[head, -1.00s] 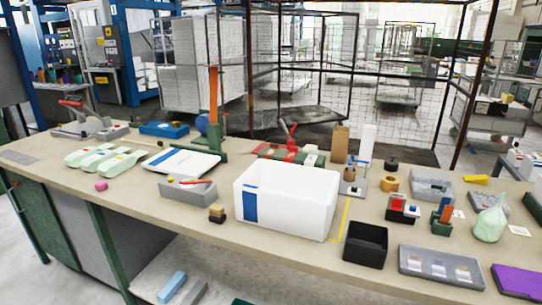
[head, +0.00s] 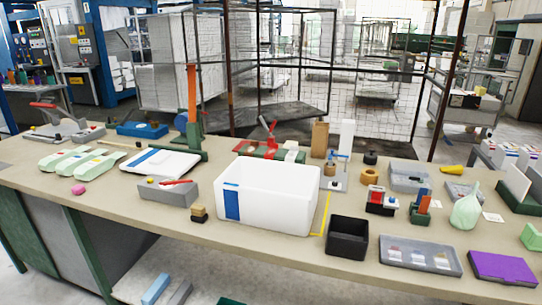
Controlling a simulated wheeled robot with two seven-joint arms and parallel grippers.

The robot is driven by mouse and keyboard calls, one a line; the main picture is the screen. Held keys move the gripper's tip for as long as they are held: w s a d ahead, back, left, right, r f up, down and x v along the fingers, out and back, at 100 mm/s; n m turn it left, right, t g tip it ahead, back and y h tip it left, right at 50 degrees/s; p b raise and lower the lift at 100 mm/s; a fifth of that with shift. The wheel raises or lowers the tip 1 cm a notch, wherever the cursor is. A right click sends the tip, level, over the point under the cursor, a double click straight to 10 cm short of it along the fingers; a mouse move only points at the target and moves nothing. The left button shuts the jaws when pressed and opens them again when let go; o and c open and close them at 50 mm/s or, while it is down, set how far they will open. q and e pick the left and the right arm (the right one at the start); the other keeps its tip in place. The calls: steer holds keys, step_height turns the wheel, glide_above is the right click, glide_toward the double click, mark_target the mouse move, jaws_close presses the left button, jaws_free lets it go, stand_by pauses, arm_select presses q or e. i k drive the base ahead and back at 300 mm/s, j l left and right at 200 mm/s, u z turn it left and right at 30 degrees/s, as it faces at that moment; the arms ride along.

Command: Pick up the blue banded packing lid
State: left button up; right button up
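The blue banded packing lid (head: 175,162) is a flat white lid with a blue band across it. It lies flat on the workbench, left of the large white box. The white box (head: 290,196) is open at the top and has a blue patch on its front left. A grey block tool with a red handle (head: 163,193) stands just in front of the lid. The green press with an orange upright lever (head: 193,110) stands right behind the lid's right end. Neither gripper is in view.
Light green cartons (head: 88,163) lie left of the lid. A black bin (head: 347,238), a grey sample tray (head: 420,255) and a purple pad (head: 502,267) occupy the right front. The bench (head: 265,247) has bare surface along its front edge. A wire cage stands behind.

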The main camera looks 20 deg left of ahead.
mark_target(173, 164)
steer(key=u, duration=1.3)
